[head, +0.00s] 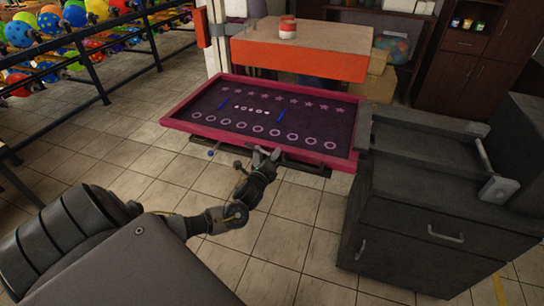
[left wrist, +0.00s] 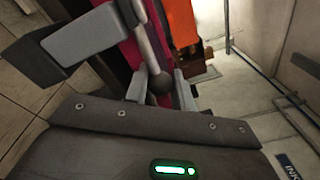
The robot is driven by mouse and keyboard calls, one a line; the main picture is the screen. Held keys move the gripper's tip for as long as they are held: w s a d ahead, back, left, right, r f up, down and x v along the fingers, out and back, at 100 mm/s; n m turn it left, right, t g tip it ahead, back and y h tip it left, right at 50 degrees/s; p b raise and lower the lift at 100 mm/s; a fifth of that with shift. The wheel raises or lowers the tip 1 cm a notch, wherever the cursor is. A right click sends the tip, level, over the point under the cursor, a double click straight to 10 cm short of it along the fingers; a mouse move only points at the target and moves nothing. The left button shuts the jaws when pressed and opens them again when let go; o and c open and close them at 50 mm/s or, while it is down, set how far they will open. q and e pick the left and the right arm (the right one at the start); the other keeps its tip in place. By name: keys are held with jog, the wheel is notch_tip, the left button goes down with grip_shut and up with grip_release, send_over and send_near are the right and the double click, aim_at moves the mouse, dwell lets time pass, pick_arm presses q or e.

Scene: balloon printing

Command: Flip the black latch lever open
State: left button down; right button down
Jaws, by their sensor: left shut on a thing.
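My left gripper (head: 266,155) is at the front edge of the pink-framed printing screen (head: 325,158). In the left wrist view, a lever with a grey rod and a black ball knob (left wrist: 161,82) lies between the light grey fingers of my left gripper (left wrist: 159,90). The gripper is shut on the lever. In the head view a small dark knob (head: 237,165) shows just left of the gripper; the rest of the lever is hard to make out. My right gripper is not in view.
A blue-tipped rod (head: 211,152) sticks out under the screen frame to the left of the gripper. A dark cabinet (head: 445,210) stands close on the right. An orange-edged platform (head: 300,60) is behind the screen. Tiled floor lies open in front.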

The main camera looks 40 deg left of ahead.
pick_arm(q)
jog(key=shift+w+r+n+g+y+p, duration=0.2)
jog(key=shift+w+n+g+y+p, duration=0.25)
jog(key=shift+n+y+p, duration=0.4)
jog(key=y, duration=0.1)
jog(key=n+g+y, duration=0.1)
jog(key=y, duration=0.1)
jog(key=shift+w+a+f, duration=0.15)
jog(key=shift+w+a, duration=0.15)
jog(key=shift+w, duration=0.1)
jog(key=c, duration=1.2)
grip_release()
jog(key=shift+h, duration=0.25)
jog(key=shift+d, duration=0.1)
jog(key=v, duration=1)
jog(key=shift+s+d, duration=0.2)
jog(key=shift+s, duration=0.1)
